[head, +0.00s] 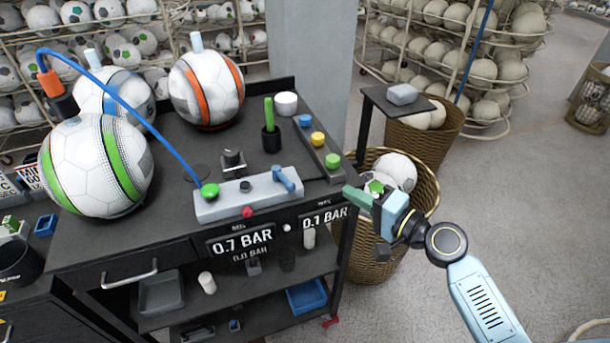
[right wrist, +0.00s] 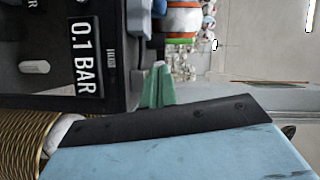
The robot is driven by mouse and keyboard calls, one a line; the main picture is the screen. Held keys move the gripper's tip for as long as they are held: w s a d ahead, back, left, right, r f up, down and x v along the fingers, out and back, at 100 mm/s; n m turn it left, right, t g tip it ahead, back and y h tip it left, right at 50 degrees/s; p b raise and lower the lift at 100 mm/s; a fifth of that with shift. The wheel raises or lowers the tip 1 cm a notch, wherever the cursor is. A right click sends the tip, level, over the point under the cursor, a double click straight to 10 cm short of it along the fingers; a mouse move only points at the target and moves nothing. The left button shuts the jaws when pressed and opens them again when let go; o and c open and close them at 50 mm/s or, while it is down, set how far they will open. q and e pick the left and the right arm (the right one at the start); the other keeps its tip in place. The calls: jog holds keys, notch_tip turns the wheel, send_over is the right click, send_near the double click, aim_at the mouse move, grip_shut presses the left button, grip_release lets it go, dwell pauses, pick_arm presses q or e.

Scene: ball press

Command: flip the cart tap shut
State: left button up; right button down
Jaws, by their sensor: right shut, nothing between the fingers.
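A grey manifold block (head: 235,197) lies along the front of the black cart's top. A green fitting (head: 209,191) with a blue hose is on the left end, and a red knob (head: 248,211) is on the front face. My right gripper (head: 357,194) is right of the cart's front right corner, apart from the lever. Its green fingers (right wrist: 158,86) are shut and empty. My left gripper is not in view.
Several soccer balls, one with orange bands (head: 207,90), stand on the cart's left and back. A tray with coloured buttons (head: 318,139) lies at its right edge. A wicker basket of balls (head: 368,255) stands below my right gripper. Signs read 0.7 BAR (head: 241,243) and 0.1 BAR (head: 324,216).

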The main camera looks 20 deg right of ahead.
aim_at(283, 178)
jog(key=x, duration=0.3)
jog(key=r+p+x, duration=0.1)
jog(key=x, duration=0.2)
jog(key=p+x, duration=0.1)
jog(key=x, duration=0.2)
jog(key=shift+w+a+r, duration=0.25)
jog(key=shift+a+r, duration=0.1)
jog(key=a, duration=0.2)
jog(key=a+p, duration=0.1)
jog(key=shift+s+a+f, duration=0.1)
jog(key=shift+s+f, duration=0.2)
jog(key=shift+f, duration=0.1)
jog(key=shift+s+a+f, duration=0.1)
jog(key=shift+a+f, duration=0.05)
jog(key=shift+a, duration=0.25)
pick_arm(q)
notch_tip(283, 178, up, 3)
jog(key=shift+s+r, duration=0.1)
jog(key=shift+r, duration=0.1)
